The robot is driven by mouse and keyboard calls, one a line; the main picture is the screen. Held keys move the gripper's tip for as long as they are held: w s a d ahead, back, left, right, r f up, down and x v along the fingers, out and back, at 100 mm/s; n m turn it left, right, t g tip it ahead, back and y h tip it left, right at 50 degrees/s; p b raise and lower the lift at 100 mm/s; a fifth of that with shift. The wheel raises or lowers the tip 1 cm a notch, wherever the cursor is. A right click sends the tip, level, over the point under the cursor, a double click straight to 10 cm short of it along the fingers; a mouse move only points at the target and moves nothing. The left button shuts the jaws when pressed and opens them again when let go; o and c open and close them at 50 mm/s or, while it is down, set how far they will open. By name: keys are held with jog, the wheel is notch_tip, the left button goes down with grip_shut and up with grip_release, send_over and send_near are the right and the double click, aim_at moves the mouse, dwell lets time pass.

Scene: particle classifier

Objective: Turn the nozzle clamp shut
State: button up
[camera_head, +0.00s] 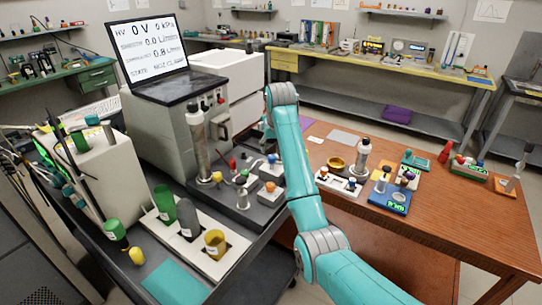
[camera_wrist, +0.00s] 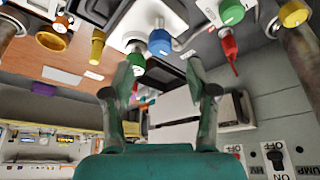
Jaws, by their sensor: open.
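The nozzle clamp is not labelled clearly enough to tell which fitting it is. The candidates are small coloured knobs on the dark bench by the grey instrument (camera_head: 178,130): a blue knob (camera_head: 272,158), an orange knob (camera_head: 270,186) and a red handle (camera_head: 233,166). In the wrist view, a blue knob (camera_wrist: 159,43), a green knob (camera_wrist: 137,61), and a red handle (camera_wrist: 229,48) lie beyond the fingers. My gripper (camera_wrist: 161,80) is open with nothing between its fingers. In the head view it is mostly hidden behind my arm.
The screen (camera_head: 148,45) shows a state line that starts with "NOZ". A metal column (camera_head: 199,145) stands beside the knobs. A tray (camera_head: 208,258) with bottles is at front left. The wooden table (camera_head: 450,215) at right holds small devices; its right front is clear.

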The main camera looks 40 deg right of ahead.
aim_at(272, 156)
jog(key=shift+x, duration=3.15)
grip_shut()
